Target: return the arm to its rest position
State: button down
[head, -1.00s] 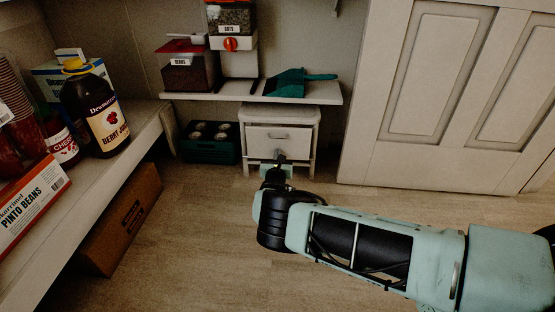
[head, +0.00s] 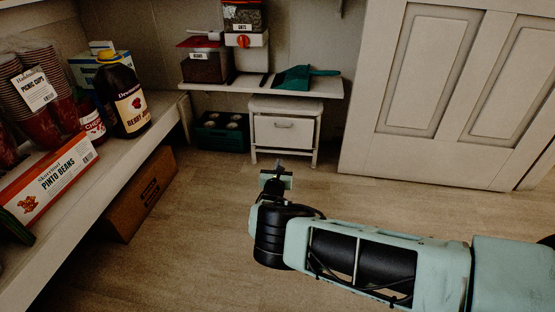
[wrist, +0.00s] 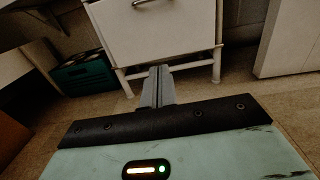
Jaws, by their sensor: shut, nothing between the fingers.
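My arm reaches in from the right of the head view, over the floor. My gripper (head: 279,167) is at its end, in front of the small white drawer cabinet (head: 285,131) and apart from it. In the wrist view the gripper's fingers (wrist: 158,84) are together with nothing between them, pointing toward the cabinet (wrist: 165,35). The cabinet's drawer looks closed.
A shelf on the left (head: 95,190) holds a pinto beans box (head: 55,181), a berry juice jug (head: 124,98) and cups. A cardboard box (head: 140,195) lies below it. A green crate (head: 222,136) stands beside the cabinet. A white door (head: 450,90) is at right. The middle floor is open.

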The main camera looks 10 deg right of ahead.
jog(key=s+d+r+m+g+h+p, duration=0.2)
jog(key=s+d+r+m+g+p, duration=0.1)
jog(key=s+d+r+m+g, duration=0.4)
jog(key=s+d+r+m+g+h+p, duration=0.2)
jog(key=s+d+r+m+g+h, duration=0.15)
jog(key=r+m, duration=0.45)
jog(key=s+a+r+m+g+y+p, duration=0.35)
jog(key=s+a+r+y, duration=0.2)
jog(key=s+r, duration=0.6)
jog(key=s+a+r+m+g+y+p, duration=0.35)
jog(key=s+a+r, duration=0.25)
jog(key=s+r, duration=0.55)
jog(key=s+r+m+y+p, duration=0.15)
jog(key=s+r, duration=0.35)
jog(key=s, duration=0.5)
jog(key=s+r+m+y+p, duration=0.15)
jog(key=s+r, duration=0.25)
jog(key=s, duration=0.6)
notch_tip(320, 180, up, 38)
jog(key=a+p, duration=0.1)
jog(key=p, duration=3.7)
jog(key=shift+w, duration=0.2)
jog(key=shift+t, duration=0.25)
